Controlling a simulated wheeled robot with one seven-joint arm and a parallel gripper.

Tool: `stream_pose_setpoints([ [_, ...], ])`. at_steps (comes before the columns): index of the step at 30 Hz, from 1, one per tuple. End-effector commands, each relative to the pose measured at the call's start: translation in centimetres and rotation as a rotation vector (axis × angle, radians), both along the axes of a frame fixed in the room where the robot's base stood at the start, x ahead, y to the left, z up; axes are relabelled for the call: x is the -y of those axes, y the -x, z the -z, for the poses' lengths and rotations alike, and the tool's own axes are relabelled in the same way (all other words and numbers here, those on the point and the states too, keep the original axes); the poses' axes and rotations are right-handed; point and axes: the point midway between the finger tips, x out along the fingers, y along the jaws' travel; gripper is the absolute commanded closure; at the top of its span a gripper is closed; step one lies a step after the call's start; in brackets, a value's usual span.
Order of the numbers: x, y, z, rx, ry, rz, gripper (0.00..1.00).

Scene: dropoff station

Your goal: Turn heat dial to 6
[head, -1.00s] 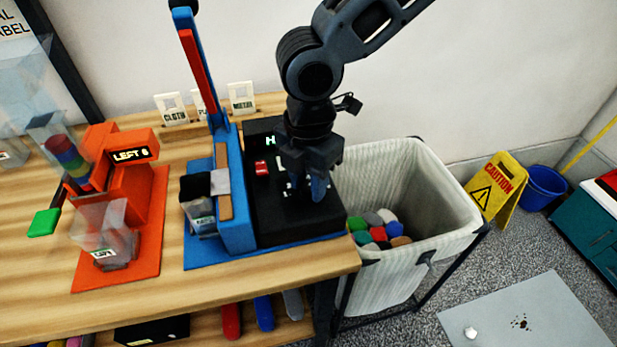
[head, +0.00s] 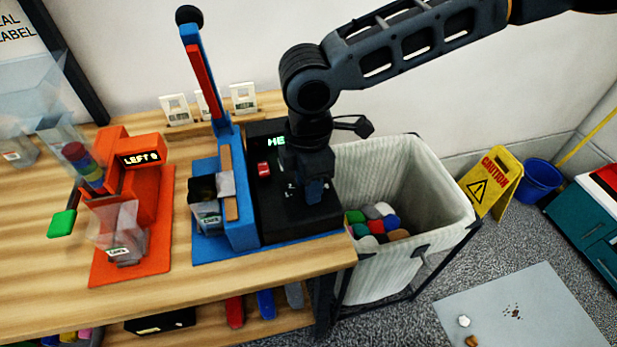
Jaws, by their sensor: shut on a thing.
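The heat unit is a black box (head: 322,222) on the blue base, with a red button (head: 264,169) and a lit display (head: 276,141) whose visible letters begin "HE"; my gripper hides the rest. My gripper (head: 314,196) points down onto the box's right part, with its fingers close together. It is shut on the heat dial, which its fingers and wrist cover. The dial's number cannot be read. A few white scale marks show just left of the fingers.
A blue press (head: 238,215) with an upright red-and-blue lever (head: 203,80) stands left of the box. An orange dispenser (head: 150,205) stands further left. A white bin (head: 440,215) of coloured pieces stands at right. White sample cards (head: 244,98) stand behind.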

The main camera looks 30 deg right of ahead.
Motion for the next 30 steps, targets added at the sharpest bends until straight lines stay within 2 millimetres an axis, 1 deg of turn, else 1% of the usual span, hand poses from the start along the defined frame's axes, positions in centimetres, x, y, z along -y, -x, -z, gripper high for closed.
stream_pose_setpoints([
  [12, -0.03, -0.07, -0.03, 0.002, -0.001, 0.007, 0.94],
  [13, -0.03, -0.07, -0.02, 0.002, -0.001, 0.007, 0.61],
  [18, -0.02, -0.05, -0.01, 0.001, -0.001, 0.007, 0.45],
  [20, -0.01, -0.03, -0.01, 0.001, -0.001, 0.007, 0.39],
  [27, -0.01, -0.02, -0.05, 0.001, 0.000, 0.007, 0.39],
  [30, 0.00, -0.03, -0.57, 0.001, -0.001, 0.007, 0.39],
])
